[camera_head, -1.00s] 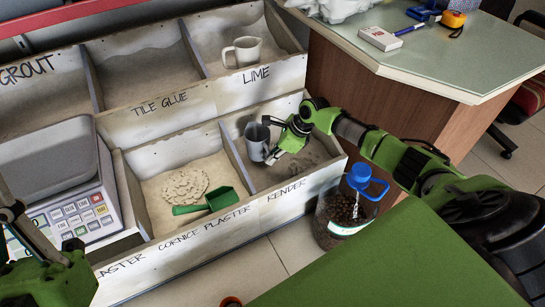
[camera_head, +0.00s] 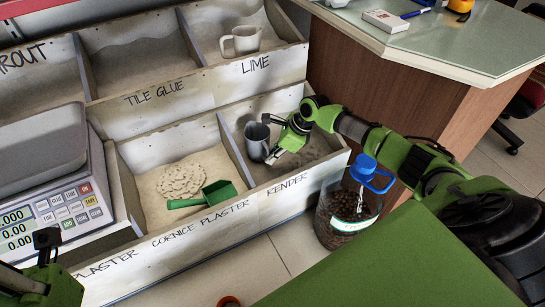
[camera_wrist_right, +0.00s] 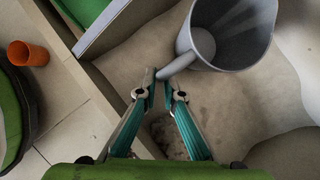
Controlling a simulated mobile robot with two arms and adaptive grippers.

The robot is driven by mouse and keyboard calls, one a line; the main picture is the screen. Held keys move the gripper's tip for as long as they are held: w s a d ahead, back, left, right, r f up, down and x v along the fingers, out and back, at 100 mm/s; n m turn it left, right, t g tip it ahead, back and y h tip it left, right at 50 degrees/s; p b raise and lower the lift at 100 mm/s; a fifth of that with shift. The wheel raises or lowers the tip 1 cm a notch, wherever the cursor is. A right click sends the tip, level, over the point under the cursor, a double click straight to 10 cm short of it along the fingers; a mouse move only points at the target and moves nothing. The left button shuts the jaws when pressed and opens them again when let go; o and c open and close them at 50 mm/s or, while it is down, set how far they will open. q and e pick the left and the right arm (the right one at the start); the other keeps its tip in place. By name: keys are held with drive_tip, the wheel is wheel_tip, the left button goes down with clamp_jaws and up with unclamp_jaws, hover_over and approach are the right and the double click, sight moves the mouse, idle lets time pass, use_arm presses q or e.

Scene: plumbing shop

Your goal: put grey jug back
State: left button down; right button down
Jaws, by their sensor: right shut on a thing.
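The grey jug (camera_head: 257,142) stands roughly upright in the compartment labelled RENDER (camera_head: 288,187), on grey-brown powder. My right gripper (camera_head: 271,156) is at the jug's near right side. In the right wrist view the fingertips (camera_wrist_right: 164,82) are closed around the end of the jug's handle (camera_wrist_right: 177,64), and the open jug (camera_wrist_right: 232,38) looks empty. Whether the jug's base touches the powder is hard to tell. Part of my left gripper (camera_head: 46,244) shows at the lower left edge; its fingers are mostly out of frame.
A green scoop (camera_head: 203,195) lies in the cornice plaster compartment to the left. A beige jug (camera_head: 240,41) sits in the lime compartment behind. A blue-capped clear bottle (camera_head: 345,213) stands on the floor right of the bins. A scale (camera_head: 62,200) is at left, a counter (camera_head: 450,45) at right.

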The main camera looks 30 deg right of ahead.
drive_tip(key=shift+f, duration=0.55)
idle(0.4)
drive_tip(key=c, duration=2.1)
unclamp_jaws()
drive_tip(key=v, duration=1.2)
drive_tip(key=shift+f, duration=0.1)
